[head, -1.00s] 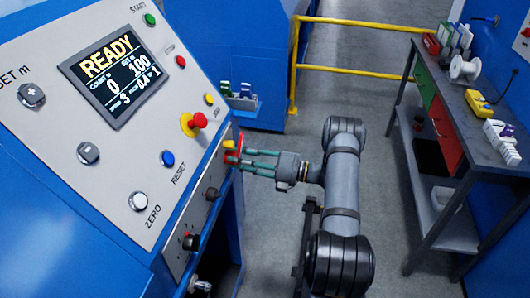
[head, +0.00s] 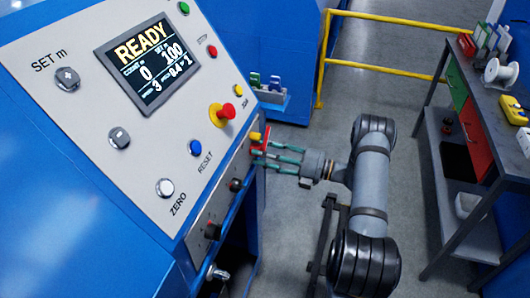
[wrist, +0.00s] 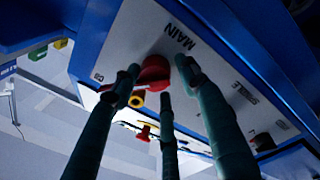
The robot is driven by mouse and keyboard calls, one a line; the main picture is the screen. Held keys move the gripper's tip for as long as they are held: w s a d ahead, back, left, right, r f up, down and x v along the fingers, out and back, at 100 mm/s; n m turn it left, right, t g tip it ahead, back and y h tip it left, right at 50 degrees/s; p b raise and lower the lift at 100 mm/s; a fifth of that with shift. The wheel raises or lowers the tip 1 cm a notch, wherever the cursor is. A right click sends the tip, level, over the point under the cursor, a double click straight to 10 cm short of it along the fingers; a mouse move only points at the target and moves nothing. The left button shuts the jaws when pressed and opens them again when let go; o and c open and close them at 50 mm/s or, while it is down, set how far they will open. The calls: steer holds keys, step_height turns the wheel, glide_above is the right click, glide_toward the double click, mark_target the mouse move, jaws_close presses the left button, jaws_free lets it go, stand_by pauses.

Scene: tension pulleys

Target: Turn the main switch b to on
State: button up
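The main switch is a red knob (wrist: 153,74) beside the word MAIN on a grey panel strip in the wrist view. In the head view its red and yellow parts (head: 257,137) show at the far end of the console's lower strip, partly hidden by my fingers. My gripper (head: 264,149) reaches it from the right. In the wrist view my gripper (wrist: 158,72) has teal fingers on both sides of the red knob, with a third finger below. The left fingertip overlaps the knob's edge; a narrow gap shows at the right one. Which position the knob points to is unclear.
The sloped console (head: 100,190) has a READY screen (head: 148,62) and a red mushroom button (head: 227,111) above the strip. A dark knob (head: 213,231) sits lower on the strip. A workbench (head: 478,125) stands right; a yellow rail (head: 390,70) is behind.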

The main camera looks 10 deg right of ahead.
steer(key=shift+o, duration=0.7)
steer(key=shift+w+r, duration=0.1)
steer(key=shift+d, duration=0.15)
steer(key=v, duration=1.1)
steer(key=shift+s+d, duration=0.25)
steer(key=shift+d, duration=0.1)
steer(key=shift+a, duration=0.1)
